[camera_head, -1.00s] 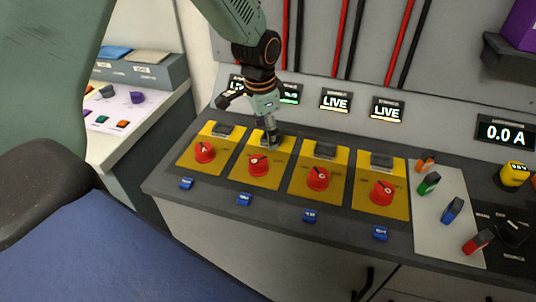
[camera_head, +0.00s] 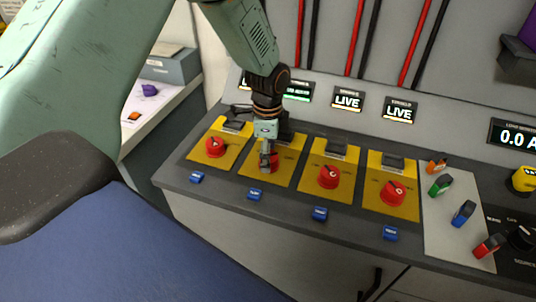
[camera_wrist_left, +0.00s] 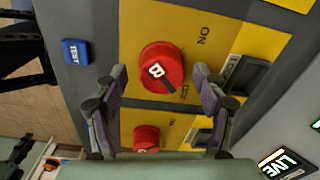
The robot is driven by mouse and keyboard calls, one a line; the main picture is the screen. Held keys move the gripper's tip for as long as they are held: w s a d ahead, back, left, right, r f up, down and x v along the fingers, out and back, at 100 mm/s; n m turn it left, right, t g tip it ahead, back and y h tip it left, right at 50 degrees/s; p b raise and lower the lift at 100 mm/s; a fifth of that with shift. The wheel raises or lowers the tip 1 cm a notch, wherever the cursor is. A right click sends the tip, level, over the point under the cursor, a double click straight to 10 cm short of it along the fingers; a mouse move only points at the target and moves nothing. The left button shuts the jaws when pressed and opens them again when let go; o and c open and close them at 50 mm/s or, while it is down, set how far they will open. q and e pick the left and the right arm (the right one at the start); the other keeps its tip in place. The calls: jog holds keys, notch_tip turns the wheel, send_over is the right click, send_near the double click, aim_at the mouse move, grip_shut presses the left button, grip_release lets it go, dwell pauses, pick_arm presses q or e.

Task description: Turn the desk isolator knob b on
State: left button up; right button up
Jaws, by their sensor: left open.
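Red knob B (camera_head: 270,167) sits on the second yellow plate (camera_head: 286,172) from the left, partly hidden by my left gripper (camera_head: 268,160). In the left wrist view, the knob (camera_wrist_left: 160,68) shows its white letter B between my open fingers, with one finger on each side. I see a gap on both sides, but cannot tell how far down the fingertips reach. "ON" is printed on the plate beside the knob, toward its lock block (camera_wrist_left: 245,75). The right gripper is not in view.
Red knobs A (camera_head: 215,147), C (camera_head: 328,177) and D (camera_head: 393,193) stand on neighbouring plates. Blue test buttons (camera_head: 255,195) line the front edge. LIVE displays (camera_head: 347,99) are on the wall behind. A blue chair seat (camera_head: 130,250) is at lower left.

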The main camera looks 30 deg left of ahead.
pick_arm(q)
jog(key=shift+w+d+f, duration=0.15)
jog(key=shift+w+f, duration=0.05)
jog(key=shift+f, duration=0.2)
jog(key=shift+s+a, duration=0.1)
jog(key=shift+a, duration=0.1)
jog(key=shift+c, duration=1.4)
jog(key=shift+d+r, duration=0.1)
jog(key=shift+d, duration=0.05)
jog(key=shift+c, duration=1.3)
jog(key=c, duration=0.6)
